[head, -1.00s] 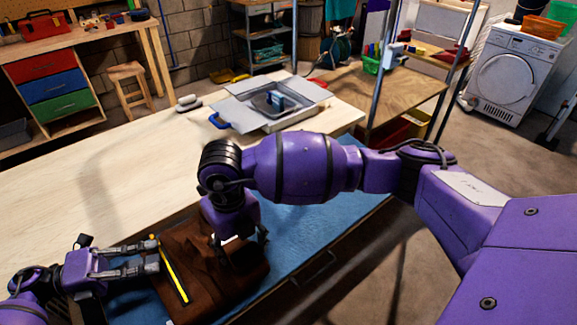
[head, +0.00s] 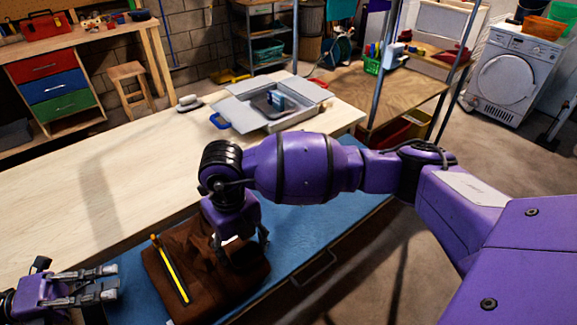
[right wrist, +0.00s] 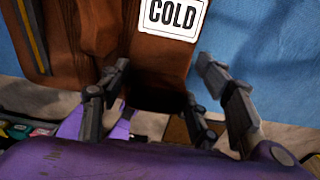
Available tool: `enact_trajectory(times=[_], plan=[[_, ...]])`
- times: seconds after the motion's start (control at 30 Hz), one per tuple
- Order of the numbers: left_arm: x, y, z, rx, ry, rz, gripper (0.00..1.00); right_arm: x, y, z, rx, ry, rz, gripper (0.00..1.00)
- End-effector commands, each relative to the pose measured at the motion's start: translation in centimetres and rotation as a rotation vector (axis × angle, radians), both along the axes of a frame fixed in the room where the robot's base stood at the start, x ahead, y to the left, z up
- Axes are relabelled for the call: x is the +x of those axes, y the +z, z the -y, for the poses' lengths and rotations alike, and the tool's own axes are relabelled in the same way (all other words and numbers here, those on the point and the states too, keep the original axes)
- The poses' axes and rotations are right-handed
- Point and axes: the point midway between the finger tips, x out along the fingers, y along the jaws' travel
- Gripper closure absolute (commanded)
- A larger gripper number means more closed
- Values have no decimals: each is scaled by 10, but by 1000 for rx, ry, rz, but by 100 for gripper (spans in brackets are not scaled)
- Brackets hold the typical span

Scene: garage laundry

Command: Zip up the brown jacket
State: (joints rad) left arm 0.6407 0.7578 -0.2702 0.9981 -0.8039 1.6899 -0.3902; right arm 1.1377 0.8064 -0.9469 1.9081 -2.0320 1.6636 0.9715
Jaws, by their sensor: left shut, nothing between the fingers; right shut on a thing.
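The brown jacket (head: 205,285) lies folded on a blue mat, with a yellow-and-black strip (head: 172,276) running down its left part. The right wrist view shows the jacket (right wrist: 105,35) close up, with a white label reading COLD (right wrist: 173,17) and part of the strip at upper left. My right gripper (head: 250,238) is over the jacket's right part, shut on the brown jacket; its fingers are partly hidden by my arm. My left gripper (head: 118,281) is shut and empty, left of the jacket and apart from it.
A grey open case (head: 240,118) and an iron-like object (head: 190,102) stand toward the back. Bare tabletop lies behind the jacket. My right arm crosses above the mat.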

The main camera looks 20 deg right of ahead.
Motion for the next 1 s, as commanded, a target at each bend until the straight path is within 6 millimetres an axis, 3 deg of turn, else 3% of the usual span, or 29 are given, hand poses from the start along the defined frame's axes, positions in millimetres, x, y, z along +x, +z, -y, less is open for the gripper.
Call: enact_trajectory(times=[0.17,0.2,0.33,0.77,0.87,1.0], plan=[[0,-1,0,0,0,-2,100,-2,-3,-1,1,-1,-6,94],[0,-1,0,0,0,-2,100,-2,-3,-1,1,-1,-6,39],[0,-1,0,0,0,-2,100,-1,-2,-1,1,0,-5,22],[0,-1,0,0,0,-1,100,0,2,0,0,1,0,21],[0,-1,0,0,0,-1,100,1,12,0,-1,0,2,21],[0,-1,0,0,0,-1,100,2,39,-1,1,2,6,21]])
